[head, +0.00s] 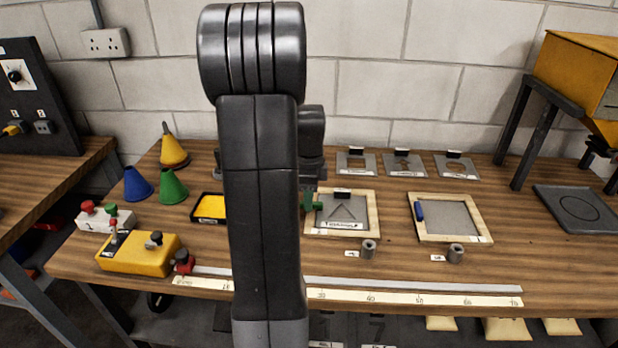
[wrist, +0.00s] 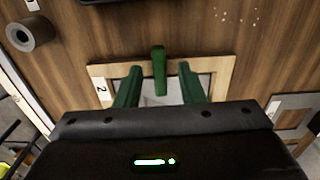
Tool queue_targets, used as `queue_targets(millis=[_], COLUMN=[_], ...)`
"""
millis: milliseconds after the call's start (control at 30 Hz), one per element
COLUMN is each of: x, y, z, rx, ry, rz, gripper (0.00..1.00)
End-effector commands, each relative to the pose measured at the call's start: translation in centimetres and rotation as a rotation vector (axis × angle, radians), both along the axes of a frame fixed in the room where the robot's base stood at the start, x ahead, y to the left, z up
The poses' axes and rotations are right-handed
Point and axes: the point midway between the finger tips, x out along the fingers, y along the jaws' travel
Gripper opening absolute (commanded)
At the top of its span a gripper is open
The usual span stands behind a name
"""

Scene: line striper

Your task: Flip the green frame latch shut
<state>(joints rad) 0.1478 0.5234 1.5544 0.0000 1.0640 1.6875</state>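My gripper (wrist: 158,84) has two dark green fingers, spread apart, one on each side of the latch. Clear gaps show between the latch and both fingers, and nothing is held. In the head view my gripper (head: 309,200) is at the frame's left rim, mostly hidden behind my arm, and the latch is hard to separate from the fingers.
A second wooden frame (head: 480,222) with a blue latch (head: 420,211) lies to the right. Grey cylinders (head: 368,249) (head: 455,253) stand in front of the frames. A black tray with yellow (head: 209,207) is left of my arm. Flat metal plates (head: 356,163) lie behind.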

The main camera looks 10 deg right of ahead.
Motion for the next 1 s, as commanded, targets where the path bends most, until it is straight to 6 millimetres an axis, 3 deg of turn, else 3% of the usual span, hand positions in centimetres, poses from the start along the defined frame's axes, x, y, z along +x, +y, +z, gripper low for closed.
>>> queue_targets(millis=[500, 700, 1000], x=[0.0, 0.0, 0.0], y=[0.0, 0.0, 0.0], z=[10.7, 12.7, 12.9], rx=[-0.001, -0.001, 0.000], ry=[-0.003, -0.002, -0.001], rz=[0.001, 0.001, 0.001], gripper=[0.35, 0.35, 0.35])
